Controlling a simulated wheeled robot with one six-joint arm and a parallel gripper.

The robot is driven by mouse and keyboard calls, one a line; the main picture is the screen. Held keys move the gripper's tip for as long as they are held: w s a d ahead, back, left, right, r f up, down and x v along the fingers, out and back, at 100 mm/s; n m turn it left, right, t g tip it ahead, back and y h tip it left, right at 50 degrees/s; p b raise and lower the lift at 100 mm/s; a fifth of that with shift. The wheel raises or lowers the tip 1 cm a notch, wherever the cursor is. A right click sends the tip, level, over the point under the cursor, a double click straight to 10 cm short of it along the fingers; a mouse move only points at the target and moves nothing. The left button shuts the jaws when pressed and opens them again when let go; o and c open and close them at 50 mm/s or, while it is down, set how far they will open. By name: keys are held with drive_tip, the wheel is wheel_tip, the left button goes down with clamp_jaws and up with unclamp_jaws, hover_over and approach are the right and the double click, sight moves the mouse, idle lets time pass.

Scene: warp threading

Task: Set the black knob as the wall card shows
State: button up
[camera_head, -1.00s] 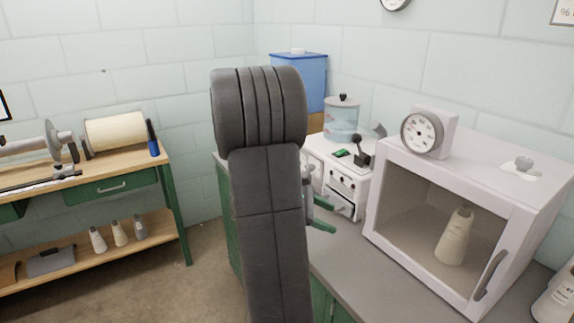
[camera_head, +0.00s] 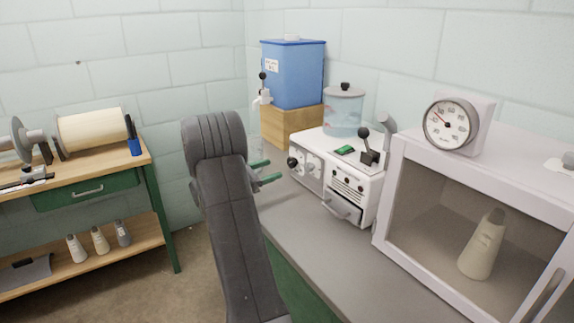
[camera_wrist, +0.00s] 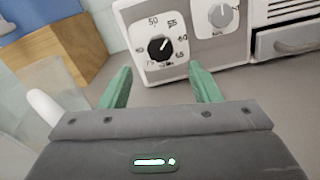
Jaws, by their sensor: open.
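The black knob (camera_wrist: 158,47) sits on a white dial plate printed with numbers, among them 50, 55, 60 and 65. Its white mark seems to point up and right, roughly between 55 and 60. In the head view the black knob (camera_head: 292,162) is small, at the left of the white machine's front (camera_head: 325,176). My gripper (camera_wrist: 160,68) is open and empty, its green fingers apart just in front of and below the knob, not around it. In the head view my gripper (camera_head: 264,172) is left of the machine. No wall card is in view now.
A grey knob (camera_wrist: 221,14) is right of the black one. A drawer (camera_head: 342,207) with a handle is below the panel. A black lever (camera_head: 369,147) stands on top. A blue tank (camera_head: 292,75) on a wooden block is behind; a glass-fronted cabinet (camera_head: 400,185) is right.

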sight(290, 164)
drive_tip(key=x, duration=0.7)
drive_tip(key=shift+w+d, duration=0.1)
drive_tip(key=shift+d, duration=0.1)
drive_tip(key=c, duration=1)
drive_tip(key=shift+f+b, duration=0.15)
drive_tip(key=shift+b, duration=0.2)
